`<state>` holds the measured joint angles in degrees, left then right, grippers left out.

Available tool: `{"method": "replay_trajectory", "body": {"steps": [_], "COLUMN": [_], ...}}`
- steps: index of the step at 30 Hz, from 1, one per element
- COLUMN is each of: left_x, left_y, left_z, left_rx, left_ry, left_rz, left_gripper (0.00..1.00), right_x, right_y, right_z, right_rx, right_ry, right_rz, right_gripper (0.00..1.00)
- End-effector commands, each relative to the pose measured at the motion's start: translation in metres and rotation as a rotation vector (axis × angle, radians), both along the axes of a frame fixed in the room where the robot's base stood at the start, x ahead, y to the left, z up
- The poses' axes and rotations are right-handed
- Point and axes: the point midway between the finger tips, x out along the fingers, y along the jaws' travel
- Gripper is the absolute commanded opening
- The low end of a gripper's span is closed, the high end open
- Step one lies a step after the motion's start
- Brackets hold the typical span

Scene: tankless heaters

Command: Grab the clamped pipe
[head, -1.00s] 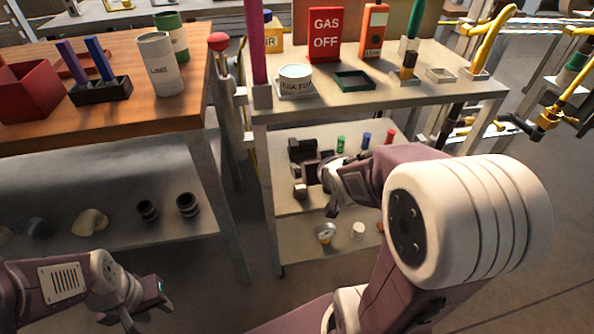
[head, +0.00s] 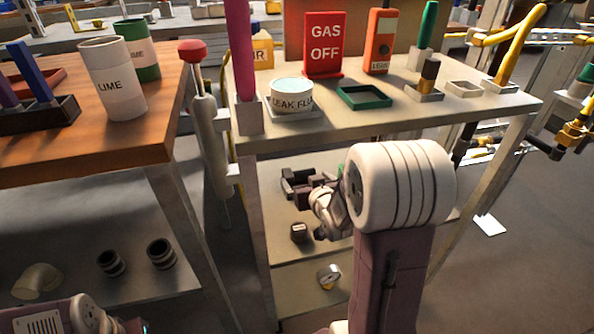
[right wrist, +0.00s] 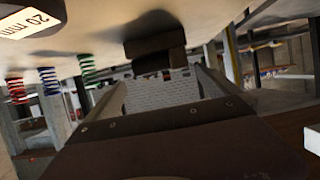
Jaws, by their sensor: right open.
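My right gripper (head: 312,188) is open over the middle shelf, beside a dark block-like fixture (head: 290,184) that may be the clamp. I cannot make out a pipe in it, and my right arm hides part of this area. The right wrist view looks tilted over; a dark blocky part (right wrist: 152,48) lies against a pale surface, ahead of the wide dark gripper body. Whether it touches the gripper is unclear. My left gripper (head: 135,326) is mostly cut off at the bottom left edge of the head view.
Above the gripper is a tabletop with a GAS OFF sign (head: 323,45), a leak fluid tub (head: 292,95) and a green tray (head: 364,97). A small dark block (head: 299,232) and a gauge (head: 329,276) are lower. The wrist view shows coloured coils (right wrist: 50,80).

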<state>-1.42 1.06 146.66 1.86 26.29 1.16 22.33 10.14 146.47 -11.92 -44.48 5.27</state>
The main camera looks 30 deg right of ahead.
Motion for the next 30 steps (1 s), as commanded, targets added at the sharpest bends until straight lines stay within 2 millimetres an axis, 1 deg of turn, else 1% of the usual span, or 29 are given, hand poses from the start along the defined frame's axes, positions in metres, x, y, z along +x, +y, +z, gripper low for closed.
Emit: {"method": "replay_trajectory", "body": {"steps": [1,2,5,7,8,12,16,23,26,27,29,30], "left_x": [0.0,0.0,0.0,0.0,0.0,0.0,0.0,0.0,0.0,0.0,0.0,0.0], "left_y": [0.0,0.0,0.0,0.0,0.0,0.0,0.0,0.0,0.0,0.0,0.0,0.0], "left_z": [0.007,0.007,0.006,0.002,-0.003,-0.024,-0.029,-0.027,-0.027,-0.027,-0.027,-0.027], "left_rx": [0.0,0.0,0.0,0.0,0.0,0.0,0.0,0.0,0.0,0.0,0.0,0.0], "left_ry": [0.0,0.001,0.001,0.001,0.001,0.001,0.001,0.001,0.001,0.001,0.001,0.001], "left_rz": [0.0,0.0,0.0,0.0,0.0,0.0,0.0,0.0,0.0,0.0,0.0,0.0], "left_gripper": [0.36,0.36,0.36,0.36,0.36,0.36,0.36,0.36,0.36,0.36,0.36,0.36], "right_x": [0.0,0.001,0.001,0.004,0.008,0.033,0.048,0.05,0.05,0.05,0.05,0.05], "right_y": [0.0,-0.001,-0.001,-0.001,-0.002,-0.006,-0.011,-0.011,-0.011,-0.011,-0.011,-0.011], "right_z": [0.001,0.0,-0.002,-0.005,-0.008,-0.018,-0.021,-0.019,-0.019,-0.019,-0.019,-0.019], "right_rx": [-0.001,-0.001,-0.003,-0.004,-0.004,-0.004,-0.003,-0.002,-0.003,-0.003,-0.003,-0.003], "right_ry": [0.003,0.003,0.001,0.0,-0.001,-0.003,-0.001,0.0,0.001,0.001,0.001,0.001], "right_rz": [-0.001,-0.001,-0.002,-0.002,-0.002,-0.001,-0.002,-0.002,-0.002,-0.002,-0.002,-0.002], "right_gripper": [1.0,1.0,1.0,1.0,1.0,1.0,1.0,1.0,0.75,0.64,0.47,0.36]}}
